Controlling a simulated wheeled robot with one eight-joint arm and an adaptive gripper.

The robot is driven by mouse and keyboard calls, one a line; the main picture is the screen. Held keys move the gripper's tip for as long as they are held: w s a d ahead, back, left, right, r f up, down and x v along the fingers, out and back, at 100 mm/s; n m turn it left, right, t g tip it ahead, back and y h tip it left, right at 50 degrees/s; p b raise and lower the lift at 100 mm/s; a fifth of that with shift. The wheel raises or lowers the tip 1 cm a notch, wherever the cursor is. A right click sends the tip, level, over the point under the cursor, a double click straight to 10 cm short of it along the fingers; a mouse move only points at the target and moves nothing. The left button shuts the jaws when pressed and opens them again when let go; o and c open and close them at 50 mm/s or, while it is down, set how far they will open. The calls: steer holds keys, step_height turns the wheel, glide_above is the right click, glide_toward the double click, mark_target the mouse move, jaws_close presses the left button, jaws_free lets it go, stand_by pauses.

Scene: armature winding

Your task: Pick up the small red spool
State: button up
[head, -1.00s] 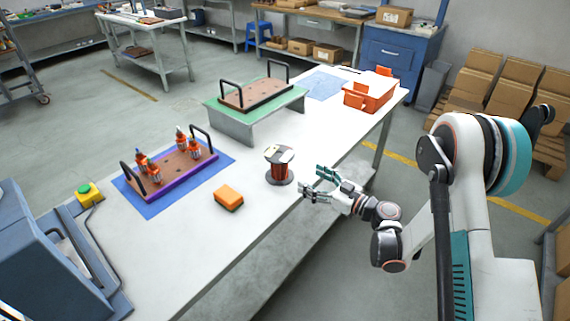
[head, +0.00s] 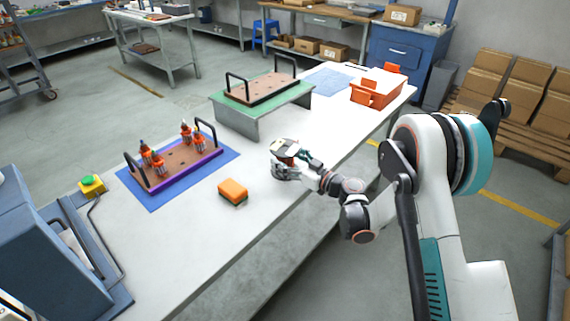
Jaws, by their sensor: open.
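A small spool (head: 286,148) stands upright near the right edge of the white table in the head view. In this view I see mainly its top, with tan and dark patches; its body is largely hidden behind my gripper. My gripper (head: 290,167) is at the spool, low over the table, coming in from the right with its jaws open. The fingers appear to lie around or against the spool's side. I cannot tell whether they touch it.
An orange sponge-like block (head: 233,192) lies left of the spool. A purple-edged board (head: 185,168) with handles and several orange parts sits on a blue mat (head: 150,203). A green-topped stand (head: 236,110) and an orange bin (head: 377,96) are farther back.

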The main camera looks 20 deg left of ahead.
steer(key=shift+w+a, duration=0.15)
steer(key=shift+a, duration=0.25)
steer(key=c, duration=1.6)
steer(key=shift+r, duration=0.1)
jaws_close()
steer(key=shift+r, duration=0.1)
